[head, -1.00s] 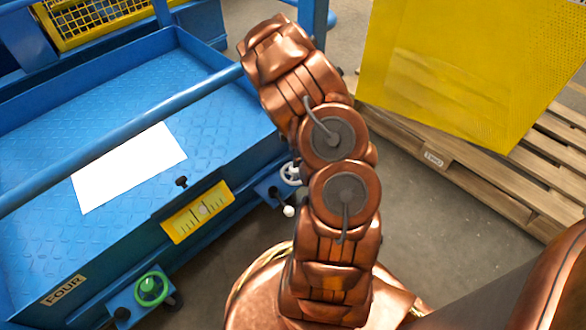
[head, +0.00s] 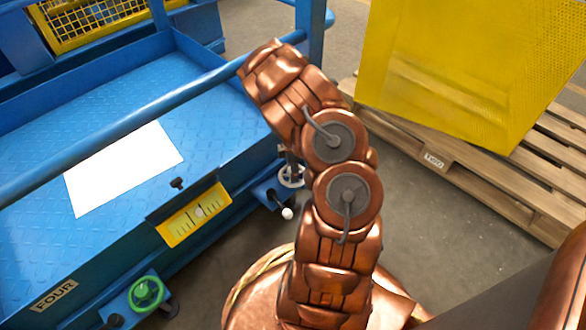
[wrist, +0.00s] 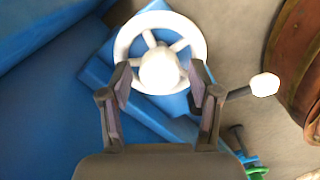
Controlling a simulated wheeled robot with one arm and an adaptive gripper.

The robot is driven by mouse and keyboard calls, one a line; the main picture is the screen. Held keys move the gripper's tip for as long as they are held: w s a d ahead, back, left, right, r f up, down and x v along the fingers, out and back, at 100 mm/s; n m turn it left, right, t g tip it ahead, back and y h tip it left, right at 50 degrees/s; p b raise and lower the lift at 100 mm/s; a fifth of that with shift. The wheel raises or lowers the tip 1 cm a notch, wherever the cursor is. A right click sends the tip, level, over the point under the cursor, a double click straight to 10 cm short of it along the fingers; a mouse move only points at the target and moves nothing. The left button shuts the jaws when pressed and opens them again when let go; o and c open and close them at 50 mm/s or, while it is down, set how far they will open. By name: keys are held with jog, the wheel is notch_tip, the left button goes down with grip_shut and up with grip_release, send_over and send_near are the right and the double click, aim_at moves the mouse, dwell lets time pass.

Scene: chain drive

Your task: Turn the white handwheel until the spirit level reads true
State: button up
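The white handwheel (wrist: 125,40) shows in the wrist view, with spokes and a round hub. In the head view the handwheel (head: 291,183) is partly hidden by my arm, at the blue platform's right corner. My gripper (wrist: 160,82) is open, its two fingers apart on either side of the hub in the picture; whether they touch the wheel I cannot tell. In the head view my arm hides most of it. The yellow spirit level (head: 180,228) is on the platform's front edge. Its pale bubble looks near the middle marks, too small to read exactly.
A green handwheel (head: 146,293) is at the platform's near left. A white ball knob (head: 288,213) sticks out close to the white wheel, right of my fingers in the wrist view. A blue rail (head: 120,128) crosses above the platform (head: 215,120). A wooden pallet (head: 480,180) stands right.

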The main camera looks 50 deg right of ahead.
jog(key=c, duration=1)
jog(key=shift+o, duration=0.2)
jog(key=shift+r, duration=0.1)
jog(key=shift+w+r+p, duration=0.1)
jog(key=shift+p, duration=0.75)
jog(key=shift+m+p, duration=0.8)
jog(key=shift+p, duration=0.3)
jog(key=shift+m+p, duration=1.55)
jog(key=shift+m, duration=0.25)
jog(key=shift+f, duration=0.2)
jog(key=o, duration=1.1)
